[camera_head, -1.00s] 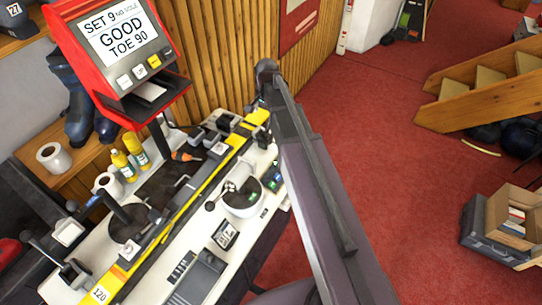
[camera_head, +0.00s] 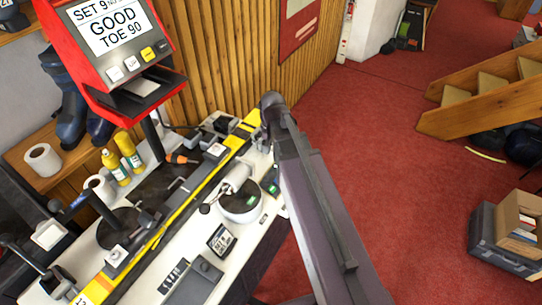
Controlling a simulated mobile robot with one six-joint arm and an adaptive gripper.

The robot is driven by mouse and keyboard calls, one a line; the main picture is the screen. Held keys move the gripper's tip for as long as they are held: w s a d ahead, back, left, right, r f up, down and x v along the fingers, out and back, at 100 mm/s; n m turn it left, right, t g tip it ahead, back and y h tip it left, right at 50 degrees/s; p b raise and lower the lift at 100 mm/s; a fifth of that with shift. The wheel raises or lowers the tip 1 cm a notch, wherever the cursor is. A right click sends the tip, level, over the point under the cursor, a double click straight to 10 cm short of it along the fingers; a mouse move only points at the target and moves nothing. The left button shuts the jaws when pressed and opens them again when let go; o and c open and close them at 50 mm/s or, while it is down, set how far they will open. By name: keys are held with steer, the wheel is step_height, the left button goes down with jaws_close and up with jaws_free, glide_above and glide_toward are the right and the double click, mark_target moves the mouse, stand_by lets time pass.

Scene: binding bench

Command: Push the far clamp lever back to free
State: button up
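The long yellow-and-black ski (camera_head: 178,222) lies along the white bench (camera_head: 150,290). At its far end stand grey clamp-like blocks (camera_head: 222,124); I cannot make out which way a lever there points. A black-handled lever (camera_head: 22,257) on a grey base stands at the near left end. My arm crosses the right of the bench; my gripper's fingers do not show.
A red display unit (camera_head: 118,45) rises on a post behind the bench. Yellow bottles (camera_head: 115,165) and paper rolls (camera_head: 43,158) stand behind the ski. Red floor to the right is open, with a cardboard box (camera_head: 520,215) and wooden steps (camera_head: 480,105).

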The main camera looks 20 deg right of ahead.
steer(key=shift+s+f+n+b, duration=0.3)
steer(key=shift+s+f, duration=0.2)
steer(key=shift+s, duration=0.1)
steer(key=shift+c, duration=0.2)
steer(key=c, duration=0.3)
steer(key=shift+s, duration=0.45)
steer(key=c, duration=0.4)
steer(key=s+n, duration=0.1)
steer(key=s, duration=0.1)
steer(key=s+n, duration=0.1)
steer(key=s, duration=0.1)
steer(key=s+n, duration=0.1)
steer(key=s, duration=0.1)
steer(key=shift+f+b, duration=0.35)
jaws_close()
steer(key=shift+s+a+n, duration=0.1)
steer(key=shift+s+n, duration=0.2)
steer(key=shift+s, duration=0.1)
